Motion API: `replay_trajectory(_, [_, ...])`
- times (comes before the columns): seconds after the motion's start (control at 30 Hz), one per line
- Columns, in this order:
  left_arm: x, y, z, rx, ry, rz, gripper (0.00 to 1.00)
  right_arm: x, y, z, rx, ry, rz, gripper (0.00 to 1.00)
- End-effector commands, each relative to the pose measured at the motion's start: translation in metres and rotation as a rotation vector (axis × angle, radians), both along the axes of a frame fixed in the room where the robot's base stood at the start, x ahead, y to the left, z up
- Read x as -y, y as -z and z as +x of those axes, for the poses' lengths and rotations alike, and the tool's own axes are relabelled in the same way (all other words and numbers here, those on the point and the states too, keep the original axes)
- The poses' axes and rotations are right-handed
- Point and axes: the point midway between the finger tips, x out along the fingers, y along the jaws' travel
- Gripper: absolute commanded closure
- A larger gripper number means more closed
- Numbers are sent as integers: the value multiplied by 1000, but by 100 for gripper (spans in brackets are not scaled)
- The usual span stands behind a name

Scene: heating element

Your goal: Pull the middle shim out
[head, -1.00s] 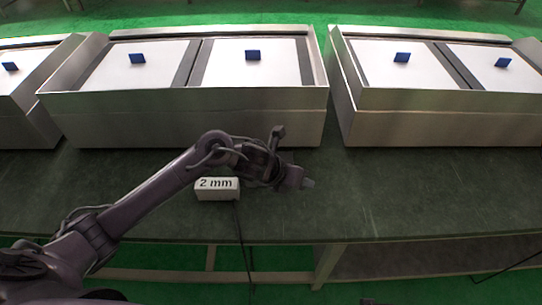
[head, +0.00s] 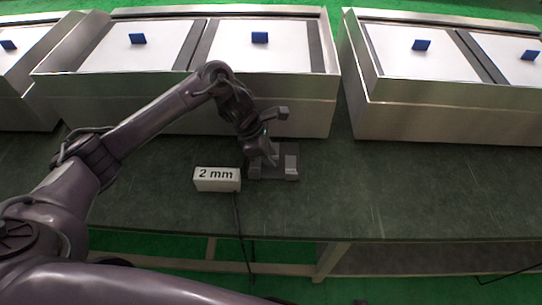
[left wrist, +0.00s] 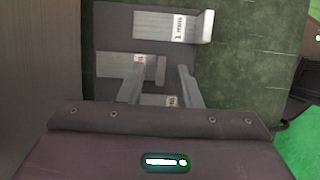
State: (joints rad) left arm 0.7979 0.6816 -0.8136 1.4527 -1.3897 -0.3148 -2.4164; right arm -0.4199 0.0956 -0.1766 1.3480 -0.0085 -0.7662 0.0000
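A dark shim holder (head: 258,176) lies on the green table in front of the middle steel box; it also shows in the left wrist view (left wrist: 113,20). In the left wrist view one grey shim (left wrist: 155,25) with a white label lies at the top, the middle shim (left wrist: 118,66) lies below it, and a third shim (left wrist: 173,100) is partly hidden by my gripper. My left gripper (left wrist: 163,70), seen in the head view (head: 266,162), points down over the holder. Its fingers are apart, with the middle shim's end between them in the picture. Contact cannot be told. My right gripper is out of view.
A white block marked "2 mm" (head: 217,180) with a cable stands just left of the holder. Steel boxes (head: 290,115) with white panels and blue handles line the back. The table (head: 400,200) is clear to the right.

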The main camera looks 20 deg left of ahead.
Motion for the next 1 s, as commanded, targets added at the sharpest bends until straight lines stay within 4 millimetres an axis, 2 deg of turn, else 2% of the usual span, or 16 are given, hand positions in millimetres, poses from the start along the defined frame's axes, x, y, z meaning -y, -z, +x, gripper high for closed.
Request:
replay_trajectory(0.13, [4,8,1,-1,0,0,69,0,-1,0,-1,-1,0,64])
replay_trajectory(0.37, [4,9,1,0,0,0,69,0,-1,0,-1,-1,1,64])
replay_trajectory(0.4, [4,9,1,0,0,0,70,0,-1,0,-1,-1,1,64])
replay_trajectory(0.63, [4,9,1,0,0,0,100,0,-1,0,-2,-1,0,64])
replay_trajectory(1.0, [5,9,-3,0,1,1,100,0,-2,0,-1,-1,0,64])
